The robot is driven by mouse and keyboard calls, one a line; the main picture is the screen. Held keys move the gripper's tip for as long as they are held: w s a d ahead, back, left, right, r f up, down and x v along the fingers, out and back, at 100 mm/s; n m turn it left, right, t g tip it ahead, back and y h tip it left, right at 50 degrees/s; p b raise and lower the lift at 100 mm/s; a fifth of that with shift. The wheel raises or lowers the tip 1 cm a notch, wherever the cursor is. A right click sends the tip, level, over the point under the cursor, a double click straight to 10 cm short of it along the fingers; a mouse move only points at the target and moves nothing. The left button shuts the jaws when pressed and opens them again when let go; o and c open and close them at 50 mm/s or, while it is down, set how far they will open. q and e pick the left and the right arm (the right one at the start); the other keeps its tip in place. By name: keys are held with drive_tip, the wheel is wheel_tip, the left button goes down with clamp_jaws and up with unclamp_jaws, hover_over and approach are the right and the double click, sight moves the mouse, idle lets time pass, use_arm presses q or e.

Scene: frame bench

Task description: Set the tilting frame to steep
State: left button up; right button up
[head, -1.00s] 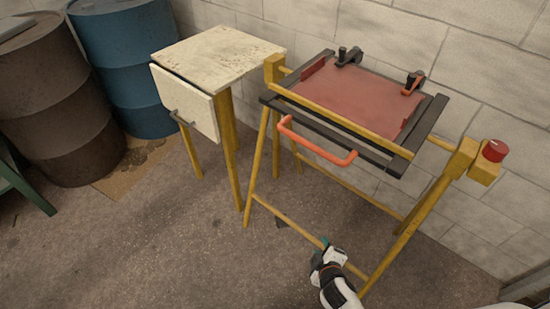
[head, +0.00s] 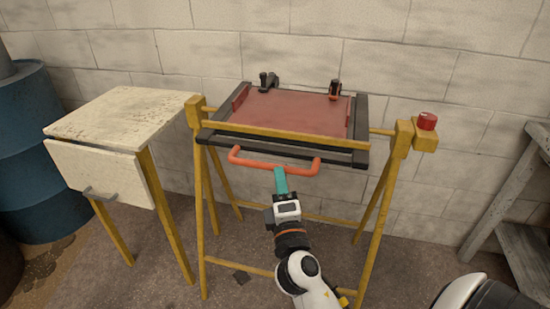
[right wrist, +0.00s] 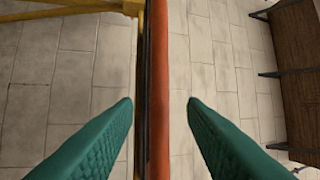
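The tilting frame holds a dark red panel (head: 295,112) within dark rails, carried on a yellow stand (head: 203,215). The panel looks close to flat, with only a slight tilt. An orange-red handle (head: 243,161) sticks out from its front edge. My right gripper (head: 280,172) is at the middle of this handle. In the right wrist view its teal fingers (right wrist: 160,108) are apart, with the orange bar (right wrist: 159,60) running between them and a gap on each side. A red knob (head: 427,121) sits on the yellow block at the stand's right. My left gripper is not in view.
A worn side table (head: 120,115) with a drawer front stands left of the stand, near a blue barrel (head: 35,150). A block wall (head: 420,60) is close behind. A grey bench (head: 510,200) stands at the right. Floor shows under the stand.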

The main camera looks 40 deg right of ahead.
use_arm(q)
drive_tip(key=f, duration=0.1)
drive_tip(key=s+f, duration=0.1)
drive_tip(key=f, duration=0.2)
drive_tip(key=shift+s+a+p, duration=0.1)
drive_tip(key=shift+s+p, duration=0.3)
use_arm(e)
drive_tip(key=x, duration=0.6)
drive_tip(key=shift+w, duration=0.2)
drive_tip(key=shift+d, duration=0.15)
clamp_jaws()
